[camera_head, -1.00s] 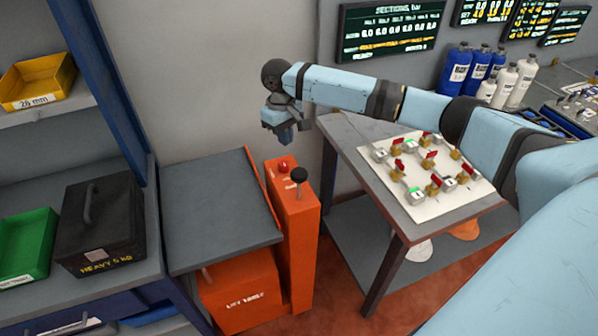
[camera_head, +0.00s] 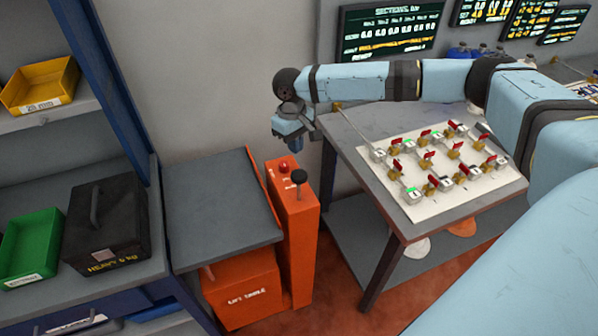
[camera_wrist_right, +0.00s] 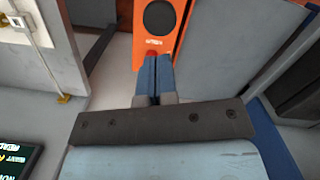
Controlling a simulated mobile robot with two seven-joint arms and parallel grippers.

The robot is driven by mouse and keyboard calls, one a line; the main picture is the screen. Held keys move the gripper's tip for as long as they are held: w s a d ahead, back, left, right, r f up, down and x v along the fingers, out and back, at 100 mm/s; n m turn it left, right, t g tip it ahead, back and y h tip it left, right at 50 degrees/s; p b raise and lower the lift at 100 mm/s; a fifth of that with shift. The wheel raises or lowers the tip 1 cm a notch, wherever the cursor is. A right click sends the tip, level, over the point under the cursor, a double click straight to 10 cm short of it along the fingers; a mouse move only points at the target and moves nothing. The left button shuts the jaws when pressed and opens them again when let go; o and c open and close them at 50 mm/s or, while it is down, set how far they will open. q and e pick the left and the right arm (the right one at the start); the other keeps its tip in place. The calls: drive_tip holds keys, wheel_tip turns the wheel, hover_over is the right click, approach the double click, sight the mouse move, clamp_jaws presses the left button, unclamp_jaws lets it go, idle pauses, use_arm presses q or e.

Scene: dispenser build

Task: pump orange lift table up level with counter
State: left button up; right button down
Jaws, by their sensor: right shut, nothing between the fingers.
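The orange lift table (camera_head: 240,290) stands between the blue shelf and the grey counter, with a flat grey top (camera_head: 220,212). Its top sits lower than the counter top (camera_head: 352,135). An orange post (camera_head: 294,240) at its right side carries a black knob (camera_head: 299,176) and a red button (camera_head: 283,168). My right gripper (camera_head: 297,143) hangs above and behind the post, shut and empty. In the right wrist view its closed blue fingers (camera_wrist_right: 155,62) point at the orange post (camera_wrist_right: 160,20), overlapping the red button's edge (camera_wrist_right: 150,54). My left gripper is not seen.
The counter holds a white board (camera_head: 440,195) with several red-handled valves. A blue-framed shelf at left holds a black heavy case (camera_head: 105,225), a green bin (camera_head: 32,245) and a yellow bin (camera_head: 40,85). Red floor shows between post and counter.

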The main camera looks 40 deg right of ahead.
sight(298, 173)
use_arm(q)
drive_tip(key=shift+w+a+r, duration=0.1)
use_arm(e)
drive_tip(key=shift+s+f, duration=0.1)
drive_tip(key=shift+f, duration=0.5)
drive_tip(key=f, duration=0.5)
drive_tip(key=shift+s, duration=0.2)
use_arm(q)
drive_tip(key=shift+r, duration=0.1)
use_arm(e)
drive_tip(key=shift+f, duration=0.35)
